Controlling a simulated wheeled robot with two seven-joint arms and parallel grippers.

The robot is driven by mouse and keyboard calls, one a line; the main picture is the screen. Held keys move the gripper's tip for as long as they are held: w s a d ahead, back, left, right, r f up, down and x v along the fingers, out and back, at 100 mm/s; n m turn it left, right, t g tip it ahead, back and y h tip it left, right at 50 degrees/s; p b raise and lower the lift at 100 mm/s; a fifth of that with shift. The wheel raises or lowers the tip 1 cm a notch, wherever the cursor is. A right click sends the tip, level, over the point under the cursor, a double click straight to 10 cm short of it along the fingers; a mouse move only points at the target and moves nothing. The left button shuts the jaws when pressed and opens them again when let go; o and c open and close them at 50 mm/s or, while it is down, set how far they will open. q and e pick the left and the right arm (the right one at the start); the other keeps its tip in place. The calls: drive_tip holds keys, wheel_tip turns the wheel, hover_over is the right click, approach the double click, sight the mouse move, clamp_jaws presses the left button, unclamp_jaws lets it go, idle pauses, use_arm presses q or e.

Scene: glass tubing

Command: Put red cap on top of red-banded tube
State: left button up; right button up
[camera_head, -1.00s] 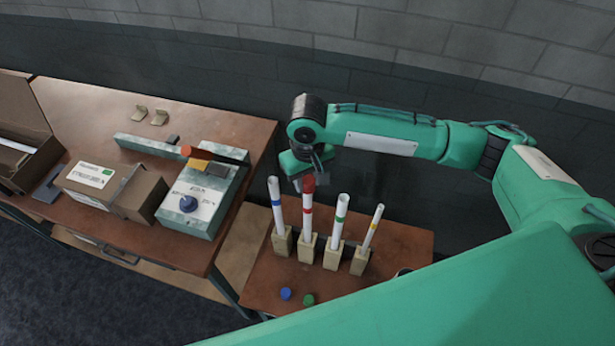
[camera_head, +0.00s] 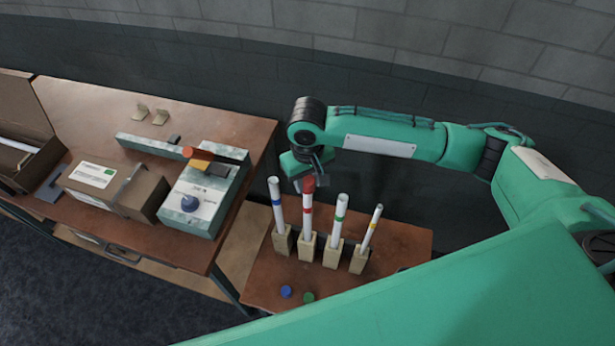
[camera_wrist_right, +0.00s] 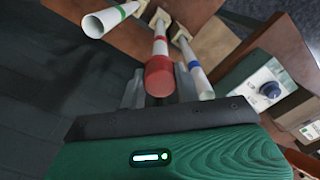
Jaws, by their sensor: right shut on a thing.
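Several white tubes stand in wooden blocks on the small brown table. The red-banded tube (camera_head: 307,218) is second from the left and upright; its band also shows in the right wrist view (camera_wrist_right: 160,48). The red cap (camera_head: 309,184) is at this tube's top, in line with it; in the right wrist view the cap (camera_wrist_right: 159,76) lies between the two fingers. My right gripper (camera_head: 305,181) is shut on the red cap from above. Whether the cap is fully seated cannot be told. My left gripper is not in view.
Blue-banded (camera_head: 278,208), green-banded (camera_head: 339,220) and yellow-banded (camera_head: 371,230) tubes stand close by. A blue cap (camera_head: 286,292) and a green cap (camera_head: 308,298) lie at the table's front. A device (camera_head: 205,200) and cardboard box (camera_head: 110,187) stand on the left table.

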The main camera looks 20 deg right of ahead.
drive_tip(key=shift+p, duration=0.6)
idle(0.6)
drive_tip(key=shift+f+p, duration=0.4)
drive_tip(key=shift+f, duration=0.85)
idle(1.1)
drive_tip(key=o, duration=1)
drive_tip(key=shift+o, duration=0.5)
drive_tip(key=o, duration=0.5)
drive_tip(key=shift+r, duration=0.1)
